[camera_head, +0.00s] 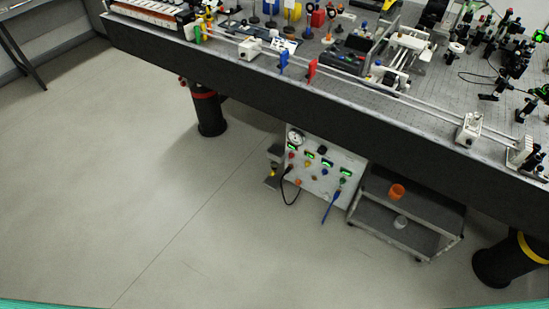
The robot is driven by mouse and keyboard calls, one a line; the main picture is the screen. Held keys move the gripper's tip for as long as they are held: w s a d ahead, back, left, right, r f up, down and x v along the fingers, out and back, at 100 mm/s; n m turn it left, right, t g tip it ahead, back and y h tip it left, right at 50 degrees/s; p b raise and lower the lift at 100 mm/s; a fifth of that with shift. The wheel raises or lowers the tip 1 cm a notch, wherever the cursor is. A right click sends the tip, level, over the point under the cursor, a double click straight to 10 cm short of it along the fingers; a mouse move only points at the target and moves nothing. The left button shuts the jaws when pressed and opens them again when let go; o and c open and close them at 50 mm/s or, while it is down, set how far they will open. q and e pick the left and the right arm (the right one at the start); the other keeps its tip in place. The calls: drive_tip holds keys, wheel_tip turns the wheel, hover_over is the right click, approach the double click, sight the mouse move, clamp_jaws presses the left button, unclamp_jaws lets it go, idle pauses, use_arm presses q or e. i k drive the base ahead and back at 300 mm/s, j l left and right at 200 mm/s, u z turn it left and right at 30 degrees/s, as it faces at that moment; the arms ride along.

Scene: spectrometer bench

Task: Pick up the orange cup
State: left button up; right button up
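The orange cup (396,191) is small and stands on the dark top shelf of a low cart (430,207) at the lower right. The cart is partly under the overhanging optical bench. Nothing covers the visible side of the cup. Neither of my grippers shows in the head view.
The optical bench (270,82) crosses the view, crowded with optics. Its thick legs (210,115) and (507,262) stand on the floor. A control panel (322,168) with cables is left of the cart. A whitish cup (400,222) is on the lower shelf. The floor (150,200) is clear.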

sight(396, 191)
drive_tip(key=z, duration=0.35)
drive_tip(key=k+l+z, duration=0.1)
drive_tip(key=z, duration=0.3)
drive_tip(key=k+l+z, duration=0.1)
drive_tip(key=z, duration=0.25)
